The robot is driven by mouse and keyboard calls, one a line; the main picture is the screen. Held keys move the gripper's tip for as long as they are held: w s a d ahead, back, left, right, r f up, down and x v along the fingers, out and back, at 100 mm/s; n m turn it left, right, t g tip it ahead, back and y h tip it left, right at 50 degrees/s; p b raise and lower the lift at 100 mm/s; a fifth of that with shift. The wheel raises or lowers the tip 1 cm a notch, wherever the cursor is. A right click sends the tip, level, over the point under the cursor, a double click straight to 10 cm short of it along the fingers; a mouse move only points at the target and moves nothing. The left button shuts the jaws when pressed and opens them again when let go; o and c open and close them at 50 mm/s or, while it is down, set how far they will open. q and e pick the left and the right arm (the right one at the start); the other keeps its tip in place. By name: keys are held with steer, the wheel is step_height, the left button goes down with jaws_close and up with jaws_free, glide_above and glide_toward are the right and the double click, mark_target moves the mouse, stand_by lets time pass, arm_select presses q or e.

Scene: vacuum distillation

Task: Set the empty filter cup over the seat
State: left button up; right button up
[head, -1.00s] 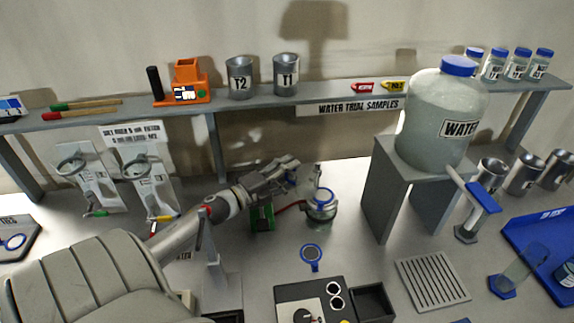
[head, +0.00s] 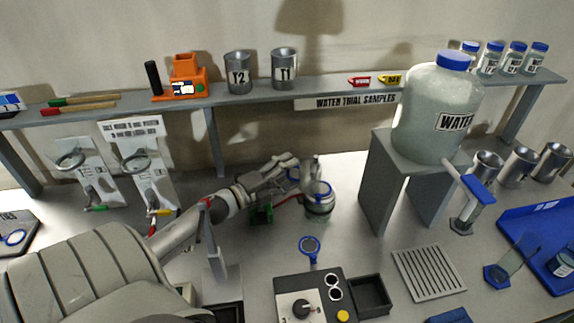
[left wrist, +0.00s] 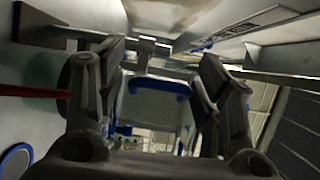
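The clear filter cup (head: 312,168) is just right of my left gripper (head: 295,168) in the head view, above the flask with a blue ring (head: 319,190). In the left wrist view a clear body with a blue rim (left wrist: 155,86) fills the space between the two fingers (left wrist: 158,75). The fingers flank it on both sides and appear closed on it. The seat is hidden or too small to make out, so I cannot tell whether the cup touches it. My right gripper is not in view.
A green block (head: 262,214) with a red hose stands left of the flask. The grey stand (head: 386,170) with the water tank (head: 436,110) rises to the right. The shelf (head: 222,110) runs behind.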

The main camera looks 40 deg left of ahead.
arm_select(q)
steer(key=shift+s+r, duration=0.1)
steer(key=shift+r, duration=0.15)
steer(key=s+a, duration=0.2)
steer(key=s, duration=1)
steer(key=shift+a, duration=0.15)
